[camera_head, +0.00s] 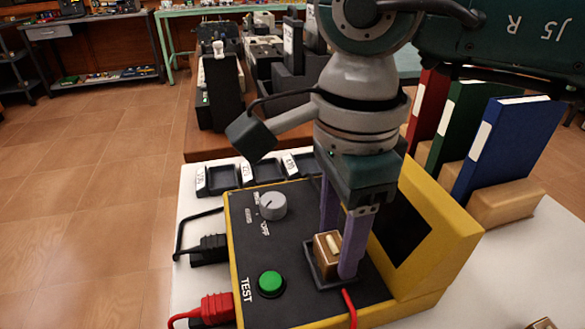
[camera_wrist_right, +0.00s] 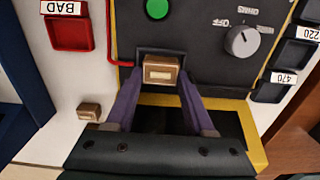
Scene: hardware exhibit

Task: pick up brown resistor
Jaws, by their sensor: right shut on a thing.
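A brown resistor block (camera_head: 325,252) with a lighter stripe sits in a black square socket on the yellow-edged tester. My right gripper (camera_head: 337,254) points down over it, its purple fingers shut on the block's sides. In the right wrist view the same block (camera_wrist_right: 160,73) lies between the tips of the gripper (camera_wrist_right: 160,82). A second brown block (camera_wrist_right: 88,111) rests on the white table beside the tester. My left gripper is in neither view.
The tester's panel carries a green TEST button (camera_head: 271,283) and a grey dial (camera_head: 272,205). Black labelled trays (camera_head: 222,178) stand behind it. A red BAD tray (camera_wrist_right: 71,32) is beside it. Red, green and blue binders (camera_head: 508,145) stand at the right.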

